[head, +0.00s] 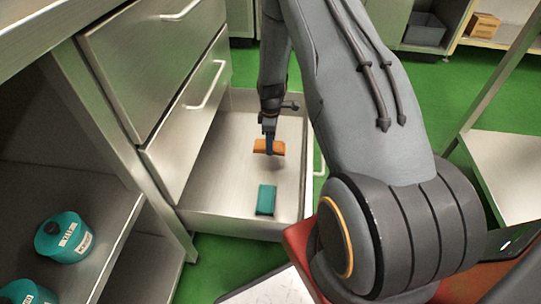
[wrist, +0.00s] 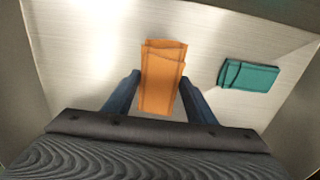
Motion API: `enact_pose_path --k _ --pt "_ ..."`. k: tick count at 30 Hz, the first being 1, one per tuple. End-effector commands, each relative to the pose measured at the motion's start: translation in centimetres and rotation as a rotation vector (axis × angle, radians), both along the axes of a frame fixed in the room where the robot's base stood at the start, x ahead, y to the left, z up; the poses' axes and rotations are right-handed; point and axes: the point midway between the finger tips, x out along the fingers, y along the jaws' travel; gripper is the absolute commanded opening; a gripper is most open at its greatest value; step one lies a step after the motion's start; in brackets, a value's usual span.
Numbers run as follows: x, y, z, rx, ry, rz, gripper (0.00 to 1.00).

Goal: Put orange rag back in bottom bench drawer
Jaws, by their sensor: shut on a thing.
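The orange rag (head: 269,147) is a small folded cloth. It also shows in the wrist view (wrist: 162,72) between the two blue fingers. My gripper (head: 270,145) is shut on the rag and points down inside the open bottom bench drawer (head: 232,224). The drawer is pulled out and has a bare metal floor. In the wrist view my gripper (wrist: 160,95) has a finger on each side of the rag. Whether the rag touches the drawer floor I cannot tell.
A folded teal rag (head: 266,199) lies on the drawer floor nearer the front of the picture; it also shows in the wrist view (wrist: 248,76). The two upper drawers (head: 185,125) are shut. Teal tins (head: 64,238) stand on the open shelf at left.

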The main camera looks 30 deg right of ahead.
Motion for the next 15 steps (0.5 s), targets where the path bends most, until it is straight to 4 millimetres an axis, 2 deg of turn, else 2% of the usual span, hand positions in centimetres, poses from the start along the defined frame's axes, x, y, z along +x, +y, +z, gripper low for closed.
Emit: enact_pose_path --k 1,3,8,15 --pt "0.0 0.0 -1.3 0.000 0.002 -0.001 0.26" --pt "0.0 -0.1 -2.2 0.001 0.001 -0.002 0.26" --pt "0.0 -0.2 -3.5 0.000 0.000 -0.003 0.26" --pt "0.0 -0.2 -6.4 0.000 0.000 -0.005 0.26"
